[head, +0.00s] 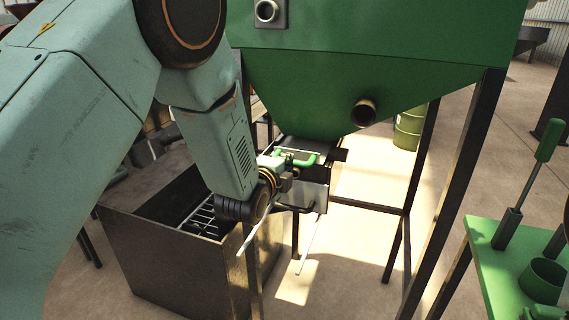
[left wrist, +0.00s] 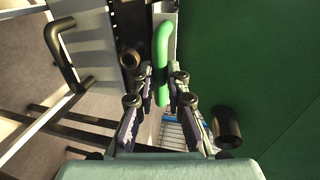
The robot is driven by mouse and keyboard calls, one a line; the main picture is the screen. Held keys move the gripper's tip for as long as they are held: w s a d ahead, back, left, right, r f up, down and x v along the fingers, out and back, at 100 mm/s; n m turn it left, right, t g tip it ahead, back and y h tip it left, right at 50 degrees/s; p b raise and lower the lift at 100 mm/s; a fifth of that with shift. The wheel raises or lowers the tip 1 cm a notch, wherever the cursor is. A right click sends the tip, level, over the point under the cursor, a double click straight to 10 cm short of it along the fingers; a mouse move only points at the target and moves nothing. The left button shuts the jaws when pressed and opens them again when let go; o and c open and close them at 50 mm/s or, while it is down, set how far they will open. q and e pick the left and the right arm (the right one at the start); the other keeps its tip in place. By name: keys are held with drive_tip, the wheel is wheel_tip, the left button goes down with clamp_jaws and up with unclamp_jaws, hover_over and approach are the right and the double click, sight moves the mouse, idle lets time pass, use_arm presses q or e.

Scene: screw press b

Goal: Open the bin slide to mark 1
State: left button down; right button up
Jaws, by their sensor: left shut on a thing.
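The green hopper (head: 350,85) stands on dark legs, narrowing to a chute at its bottom. The bin slide's green handle (head: 308,160) is at this chute. My left gripper (head: 285,170) is at the handle, its fingers partly hidden by my wrist. In the left wrist view the green handle (left wrist: 162,50) runs between the fingers of my left gripper (left wrist: 158,88), which is shut on it. A grey plate (head: 314,194) hangs below the chute, and a grey metal strip (left wrist: 92,50) shows left of the handle. I cannot read any marks. My right gripper is out of view.
A dark open-topped box (head: 180,270) stands below my left forearm. A black bent handle (left wrist: 62,55) is left of the green one. Hopper legs (head: 420,170) stand to the right. A green table (head: 490,265) with an upright lever is at the lower right.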

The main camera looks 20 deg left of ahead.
use_arm(q)
drive_tip(key=shift+w+d, duration=0.1)
drive_tip(key=shift+w, duration=0.2)
drive_tip(key=c, duration=1.6)
unclamp_jaws()
drive_tip(key=shift+w+f, duration=0.1)
drive_tip(key=shift+w, duration=0.2)
drive_tip(key=v, duration=1.2)
drive_tip(key=shift+s+d, duration=0.2)
drive_tip(key=shift+c, duration=0.4)
